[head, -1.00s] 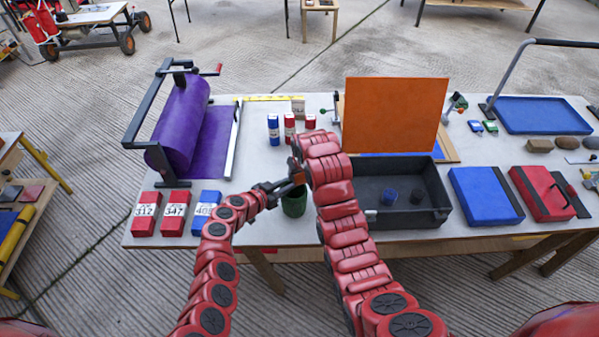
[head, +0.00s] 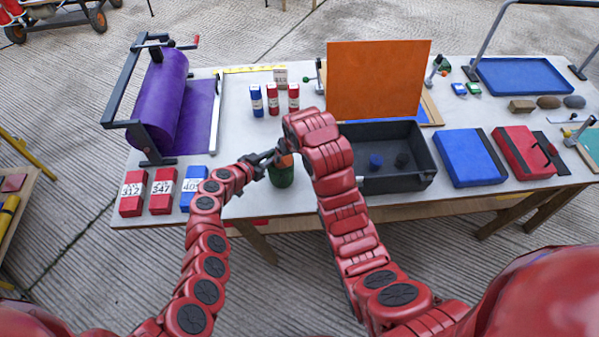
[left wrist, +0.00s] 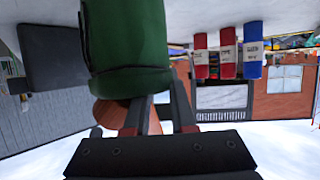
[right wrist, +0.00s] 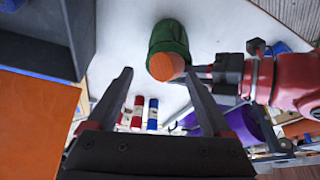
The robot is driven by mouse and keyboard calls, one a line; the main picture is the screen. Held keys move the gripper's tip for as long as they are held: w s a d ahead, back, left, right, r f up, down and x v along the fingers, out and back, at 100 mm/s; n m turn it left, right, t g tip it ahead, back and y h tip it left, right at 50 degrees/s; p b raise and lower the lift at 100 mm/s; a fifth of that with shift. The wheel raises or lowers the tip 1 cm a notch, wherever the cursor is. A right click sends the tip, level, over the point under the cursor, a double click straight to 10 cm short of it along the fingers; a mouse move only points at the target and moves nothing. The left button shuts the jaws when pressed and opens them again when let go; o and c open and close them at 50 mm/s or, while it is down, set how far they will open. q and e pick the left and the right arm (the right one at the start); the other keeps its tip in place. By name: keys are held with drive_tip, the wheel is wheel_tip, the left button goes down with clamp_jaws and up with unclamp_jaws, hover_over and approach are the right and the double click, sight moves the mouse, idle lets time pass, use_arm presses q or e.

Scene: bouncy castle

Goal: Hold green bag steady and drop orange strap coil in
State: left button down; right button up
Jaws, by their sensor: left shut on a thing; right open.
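The green bag (head: 281,177) stands upright near the table's front edge; it also shows in the left wrist view (left wrist: 128,40) and right wrist view (right wrist: 168,38). The orange strap coil (right wrist: 166,66) sits in the bag's mouth, its top showing; part of it shows in the left wrist view (left wrist: 115,112). My left gripper (head: 266,160) is shut on the bag's rim from the left. My right gripper (right wrist: 158,76) is open above the bag, its fingers apart and clear of the coil. In the head view its fingers are mostly hidden by my right wrist.
A black open tray (head: 432,160) stands right of the bag, with an upright orange board (head: 378,80) behind it. Small blue and red bottles (head: 272,98) stand behind the bag. Numbered red boxes (head: 162,191) and a purple roller (head: 165,100) are at the left.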

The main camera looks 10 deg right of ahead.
use_arm(q)
drive_tip(key=shift+f, duration=0.15)
drive_tip(key=shift+s, duration=0.1)
use_arm(e)
drive_tip(key=s+d, duration=0.1)
drive_tip(key=s, duration=0.6)
drive_tip(key=shift+s+d, duration=0.15)
drive_tip(key=shift+d, duration=0.2)
idle(0.6)
use_arm(q)
drive_tip(key=c, duration=0.7)
unclamp_jaws()
drive_tip(key=shift+d, duration=0.1)
